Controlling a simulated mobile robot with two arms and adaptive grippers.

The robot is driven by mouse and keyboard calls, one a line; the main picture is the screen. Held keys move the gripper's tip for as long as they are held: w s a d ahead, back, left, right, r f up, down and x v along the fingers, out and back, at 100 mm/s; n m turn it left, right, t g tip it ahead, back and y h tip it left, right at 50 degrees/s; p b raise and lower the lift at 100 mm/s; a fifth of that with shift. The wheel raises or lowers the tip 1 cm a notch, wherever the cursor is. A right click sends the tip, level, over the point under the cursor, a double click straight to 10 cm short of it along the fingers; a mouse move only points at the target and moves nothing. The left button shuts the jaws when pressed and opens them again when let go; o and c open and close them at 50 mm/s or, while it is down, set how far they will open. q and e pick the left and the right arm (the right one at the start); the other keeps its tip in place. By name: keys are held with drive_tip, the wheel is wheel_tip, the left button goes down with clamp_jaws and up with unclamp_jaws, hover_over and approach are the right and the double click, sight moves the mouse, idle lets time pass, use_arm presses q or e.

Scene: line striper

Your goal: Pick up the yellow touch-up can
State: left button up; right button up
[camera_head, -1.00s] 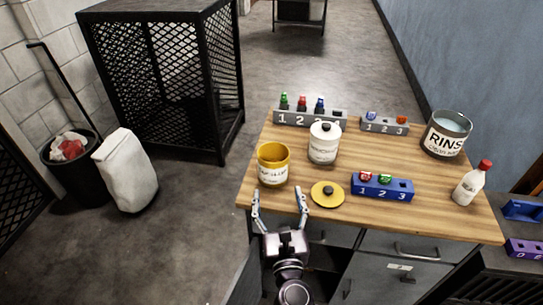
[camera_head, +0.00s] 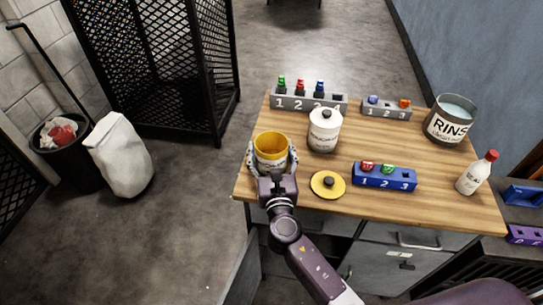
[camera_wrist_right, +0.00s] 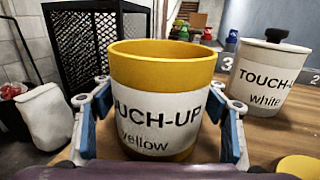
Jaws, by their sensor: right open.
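The yellow touch-up can (camera_head: 272,147) stands upright and open-topped near the left front edge of the wooden table. Its white label reads "TOUCH-UP yellow" in the right wrist view (camera_wrist_right: 158,100). My right gripper (camera_head: 272,160) is open around the can, one finger on each side. In the right wrist view its fingers (camera_wrist_right: 160,125) flank the can near its lower half; whether the pads touch it I cannot tell. My left gripper is not in view.
The white touch-up can (camera_head: 324,133) stands close behind and right of the yellow one. A blue numbered rack (camera_head: 385,178), grey racks (camera_head: 309,104), a RINSE can (camera_head: 450,122) and a red-capped bottle (camera_head: 475,175) are also on the table (camera_head: 440,205).

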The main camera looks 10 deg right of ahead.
sight(270, 144)
drive_tip(key=w, duration=0.4)
drive_tip(key=shift+d, duration=0.2)
drive_tip(key=c, duration=0.4)
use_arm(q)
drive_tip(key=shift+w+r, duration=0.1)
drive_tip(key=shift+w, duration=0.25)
use_arm(e)
drive_tip(key=c, duration=1.2)
